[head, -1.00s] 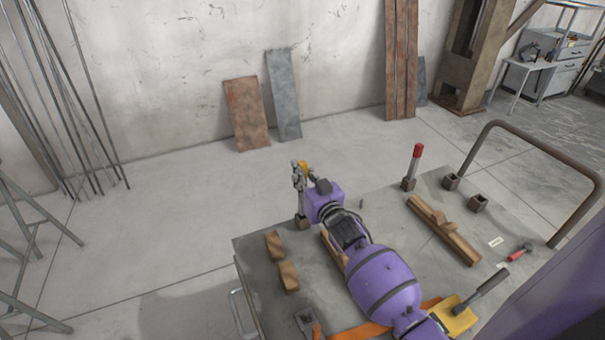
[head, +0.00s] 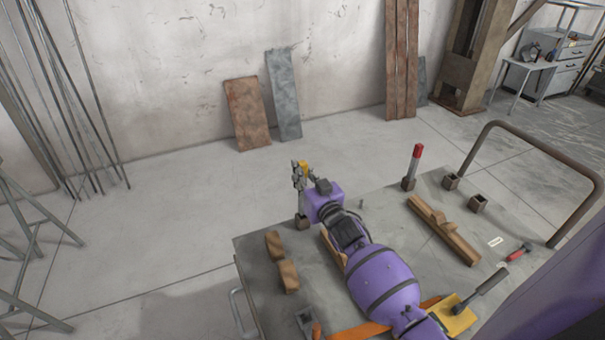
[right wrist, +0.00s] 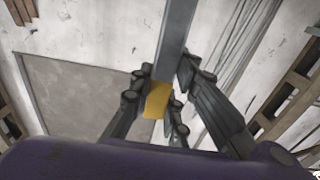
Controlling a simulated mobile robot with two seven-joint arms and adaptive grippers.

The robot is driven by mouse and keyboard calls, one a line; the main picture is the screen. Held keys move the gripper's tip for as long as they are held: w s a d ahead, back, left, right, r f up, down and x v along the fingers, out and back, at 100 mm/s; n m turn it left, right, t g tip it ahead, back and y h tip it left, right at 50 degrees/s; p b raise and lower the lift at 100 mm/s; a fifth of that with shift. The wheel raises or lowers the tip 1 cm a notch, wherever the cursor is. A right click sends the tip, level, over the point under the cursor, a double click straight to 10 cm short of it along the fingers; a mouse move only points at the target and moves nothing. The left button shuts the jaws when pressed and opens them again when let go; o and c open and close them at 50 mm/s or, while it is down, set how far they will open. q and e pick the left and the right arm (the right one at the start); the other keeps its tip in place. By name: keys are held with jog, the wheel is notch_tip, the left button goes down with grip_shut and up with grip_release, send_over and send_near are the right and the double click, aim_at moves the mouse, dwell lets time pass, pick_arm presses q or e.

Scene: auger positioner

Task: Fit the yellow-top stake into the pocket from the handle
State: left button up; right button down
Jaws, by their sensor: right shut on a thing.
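The yellow-top stake is a grey metal bar (right wrist: 176,45) with a yellow end (right wrist: 157,100). In the head view its yellow top (head: 304,167) shows between the fingers of my right gripper (head: 300,174). The gripper is shut on the stake near its top, and the fingers also show on either side of it in the right wrist view (right wrist: 163,92). My left gripper is not in view.
A red-top stake (head: 416,158) stands in another pocket (head: 408,185). Two empty pockets (head: 451,181) (head: 479,203) are near the bent pipe handle (head: 500,128).

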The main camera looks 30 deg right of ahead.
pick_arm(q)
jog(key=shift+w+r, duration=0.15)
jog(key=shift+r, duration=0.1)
